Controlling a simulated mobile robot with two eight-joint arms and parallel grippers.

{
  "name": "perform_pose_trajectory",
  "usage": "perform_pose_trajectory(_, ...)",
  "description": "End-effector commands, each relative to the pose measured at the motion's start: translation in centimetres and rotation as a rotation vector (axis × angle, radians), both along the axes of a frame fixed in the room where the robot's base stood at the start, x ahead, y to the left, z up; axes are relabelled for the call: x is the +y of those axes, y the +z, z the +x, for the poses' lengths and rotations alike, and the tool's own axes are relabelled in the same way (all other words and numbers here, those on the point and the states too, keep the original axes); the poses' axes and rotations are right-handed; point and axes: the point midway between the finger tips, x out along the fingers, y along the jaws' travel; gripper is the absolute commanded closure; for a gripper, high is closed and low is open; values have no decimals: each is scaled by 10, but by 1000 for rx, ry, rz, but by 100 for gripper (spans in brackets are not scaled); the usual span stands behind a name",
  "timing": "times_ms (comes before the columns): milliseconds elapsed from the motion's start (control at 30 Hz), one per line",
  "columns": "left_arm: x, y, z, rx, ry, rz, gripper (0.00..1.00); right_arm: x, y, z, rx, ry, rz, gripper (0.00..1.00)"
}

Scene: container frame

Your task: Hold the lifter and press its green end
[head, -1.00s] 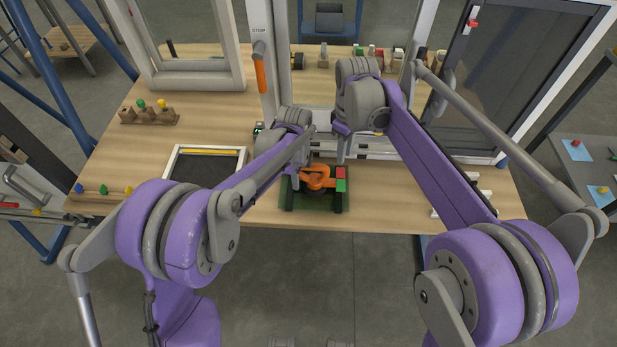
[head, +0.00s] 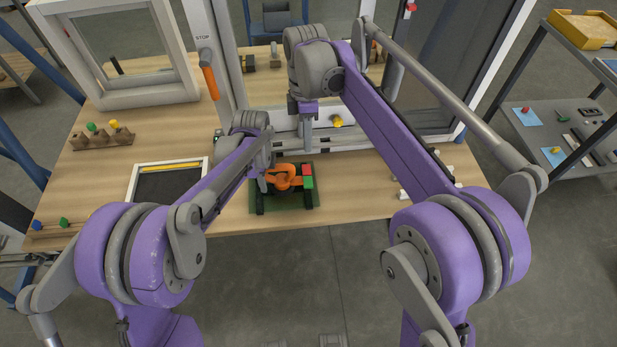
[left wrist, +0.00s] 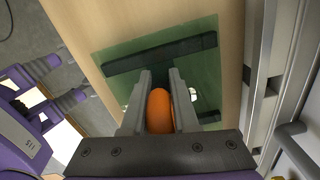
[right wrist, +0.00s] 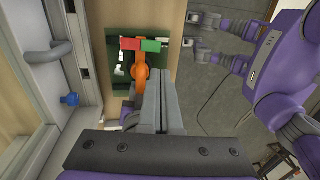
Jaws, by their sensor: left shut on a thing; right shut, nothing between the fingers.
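The lifter (head: 285,177) is an orange curved piece on a green mat (head: 285,204) with black rails, near the table's front edge. A red block (head: 307,169) and a green block, its green end (head: 308,183), sit at its right. The right wrist view also shows the orange part (right wrist: 140,72), the red block (right wrist: 131,43) and the green end (right wrist: 152,46). My left gripper (left wrist: 160,85) is shut on the orange part (left wrist: 160,112), which lies between its fingers. My right gripper (right wrist: 160,80) is shut and empty, behind and above the lifter.
A white-framed dark panel (head: 168,183) lies left of the mat. A white frame structure with a yellow knob (head: 337,121) stands close behind the lifter. An orange handle (head: 210,83) hangs on its left post. Pale brackets lie to the right. Table between mat and brackets is clear.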

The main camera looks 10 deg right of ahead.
Motion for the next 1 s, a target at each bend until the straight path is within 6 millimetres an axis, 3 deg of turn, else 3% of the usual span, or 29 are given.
perform_pose_trajectory(600, 0, 0, 0, 0, 0, 0, 100, 0, -114, -19, -1, -1, 0, 100)
perform_pose_trajectory(800, 0, 0, 0, 0, 0, 0, 100, 0, -129, -21, -1, -1, 0, 100)
perform_pose_trajectory(1000, 0, 0, 0, 0, 0, 0, 100, 0, -131, -21, -1, -1, 0, 100)
